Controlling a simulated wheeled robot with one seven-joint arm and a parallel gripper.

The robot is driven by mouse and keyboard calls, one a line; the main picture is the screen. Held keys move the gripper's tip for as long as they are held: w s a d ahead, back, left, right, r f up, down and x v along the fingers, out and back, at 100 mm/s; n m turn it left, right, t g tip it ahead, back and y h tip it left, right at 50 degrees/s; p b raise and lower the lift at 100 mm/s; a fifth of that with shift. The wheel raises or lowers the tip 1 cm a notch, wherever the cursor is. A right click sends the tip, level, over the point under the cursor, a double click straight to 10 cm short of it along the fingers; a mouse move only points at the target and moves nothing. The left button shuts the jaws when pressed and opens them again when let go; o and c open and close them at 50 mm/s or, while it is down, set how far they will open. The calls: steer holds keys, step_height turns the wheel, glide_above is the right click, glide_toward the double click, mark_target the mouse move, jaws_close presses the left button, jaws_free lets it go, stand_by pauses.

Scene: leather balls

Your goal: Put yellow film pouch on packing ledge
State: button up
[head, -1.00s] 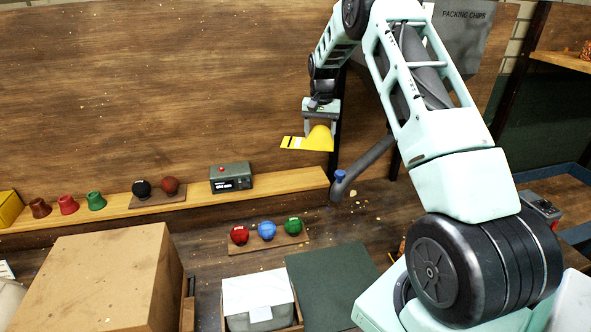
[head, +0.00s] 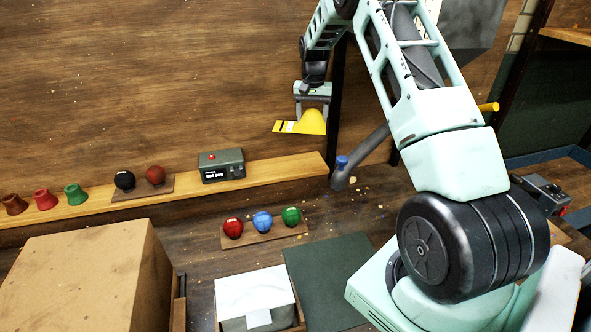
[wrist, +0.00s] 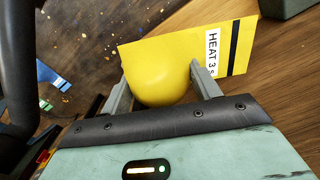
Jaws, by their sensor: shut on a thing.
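The yellow film pouch (head: 306,123) is held by my gripper (head: 313,103), which is shut on its bulging part. In the head view the pouch hangs in the air in front of the wooden wall, above the right end of the light wooden ledge (head: 272,174). In the wrist view the pouch (wrist: 160,72) bulges between the two grey fingers (wrist: 162,88). Its flat end, with a white "HEAT 3" label and a black stripe, points to the upper right.
On the ledge stand a grey-green device (head: 221,165), a board with black and red balls (head: 155,175), and several coloured cups (head: 45,199). The ledge's right end is bare. A blue-topped dark post (head: 342,162) rises just beyond it. A large brown box (head: 85,275) stands in front.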

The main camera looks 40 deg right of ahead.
step_height(320, 180, down, 6)
steer(key=b, duration=0.5)
steer(key=p, duration=0.4)
glide_above(310, 170)
step_height(310, 170, down, 10)
steer(key=shift+r, duration=0.25)
steer(key=shift+w+f, duration=0.1)
steer(key=shift+f, duration=0.4)
steer(key=shift+f, duration=0.1)
steer(key=o, duration=1.2)
steer(key=shift+c, duration=0.2)
